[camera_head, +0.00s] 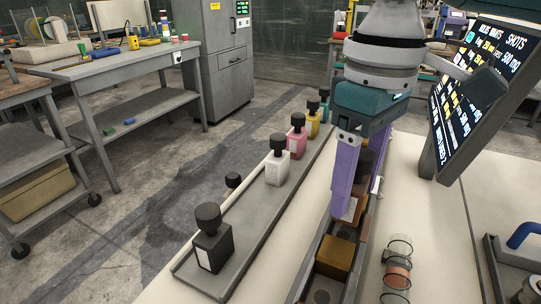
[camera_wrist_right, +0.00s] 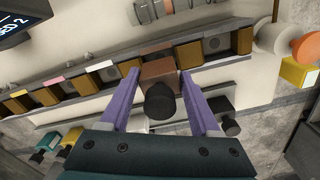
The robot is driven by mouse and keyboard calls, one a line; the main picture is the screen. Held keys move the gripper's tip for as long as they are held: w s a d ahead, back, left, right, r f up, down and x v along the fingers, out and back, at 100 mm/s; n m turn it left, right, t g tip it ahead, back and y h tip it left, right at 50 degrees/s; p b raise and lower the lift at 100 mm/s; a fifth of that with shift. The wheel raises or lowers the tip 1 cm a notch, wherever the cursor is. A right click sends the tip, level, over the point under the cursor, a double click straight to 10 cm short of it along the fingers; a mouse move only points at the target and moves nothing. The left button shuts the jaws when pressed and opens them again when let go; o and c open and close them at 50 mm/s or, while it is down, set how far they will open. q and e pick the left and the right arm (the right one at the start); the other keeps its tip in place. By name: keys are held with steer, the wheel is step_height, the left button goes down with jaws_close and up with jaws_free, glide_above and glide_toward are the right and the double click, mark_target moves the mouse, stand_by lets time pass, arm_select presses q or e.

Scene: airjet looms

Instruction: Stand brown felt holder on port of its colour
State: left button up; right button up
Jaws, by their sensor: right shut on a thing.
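The brown felt holder (camera_head: 352,209), a block-shaped body with a dark round knob (camera_wrist_right: 160,101), is between the purple fingers of my right gripper (camera_head: 356,203). The gripper is shut on it over the long rail (camera_head: 310,272). In the right wrist view the brown body (camera_wrist_right: 157,70) shows between the fingertips, in line with the rail's row of ochre blocks and grey ports. Its base is hidden, so I cannot tell whether it touches a port. The colour of the port under it is hidden too. My left gripper is not in view.
Left of the rail, a grey tray (camera_head: 240,262) holds black (camera_head: 212,250), white (camera_head: 277,168), pink (camera_head: 297,142), yellow (camera_head: 312,124) and teal holders. An ochre block (camera_head: 335,257) sits in the rail nearby. Clear rings (camera_head: 398,268) stand right of it. A sign (camera_head: 475,85) stands behind.

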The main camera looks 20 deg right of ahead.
mark_target(351, 205)
step_height(351, 205, down, 3)
steer(key=shift+r, duration=0.15)
steer(key=shift+f, duration=0.35)
